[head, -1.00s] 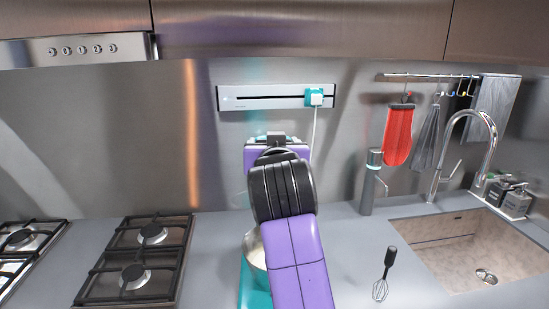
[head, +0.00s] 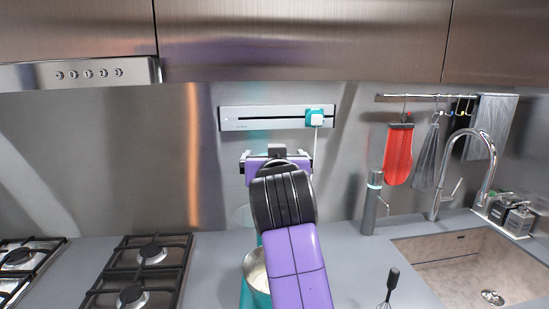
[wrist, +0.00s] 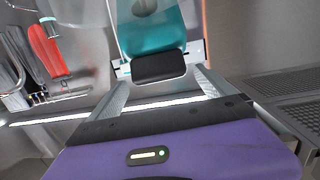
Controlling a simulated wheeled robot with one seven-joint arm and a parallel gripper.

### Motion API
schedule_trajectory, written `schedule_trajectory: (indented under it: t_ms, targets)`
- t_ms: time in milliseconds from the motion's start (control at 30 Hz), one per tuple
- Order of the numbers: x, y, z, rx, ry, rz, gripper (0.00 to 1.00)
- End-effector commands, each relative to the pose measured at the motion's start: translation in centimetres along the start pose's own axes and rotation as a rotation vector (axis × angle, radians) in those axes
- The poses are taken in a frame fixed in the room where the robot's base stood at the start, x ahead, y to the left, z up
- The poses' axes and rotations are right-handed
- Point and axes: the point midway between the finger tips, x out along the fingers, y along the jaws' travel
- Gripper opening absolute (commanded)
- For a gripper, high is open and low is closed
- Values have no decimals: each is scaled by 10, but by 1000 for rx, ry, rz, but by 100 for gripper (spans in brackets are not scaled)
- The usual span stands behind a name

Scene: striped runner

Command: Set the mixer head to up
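The stand mixer is teal and mostly hidden behind my arm in the head view. A teal part of it (head: 243,216) shows left of my arm, above the metal bowl (head: 255,268). In the wrist view a teal mixer part (wrist: 152,28) with a black end (wrist: 159,67) lies between and just beyond my fingertips. My gripper (head: 277,158) is purple and also shows in the wrist view (wrist: 162,72). Its two fingers are apart, with gaps on both sides of the black end. I cannot tell the head's exact tilt.
A gas hob (head: 140,275) is at left. A sink (head: 465,262) with tap is at right. A whisk (head: 389,287) lies on the counter near a tall grey canister (head: 371,203). A socket rail (head: 270,117) is on the wall, with cabinets above.

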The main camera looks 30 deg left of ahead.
Motion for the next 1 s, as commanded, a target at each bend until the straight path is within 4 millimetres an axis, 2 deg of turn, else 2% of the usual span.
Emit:
schedule_trajectory:
  t_ms: [167, 267, 700, 1000]
  targets:
    - [-2, 0, 3, 0, -3, 0, 95]
    - [-10, 0, 3, 0, -2, -1, 95]
    - [-70, 0, 2, 0, 1, -1, 95]
    - [-79, 0, 0, 0, 0, 0, 95]
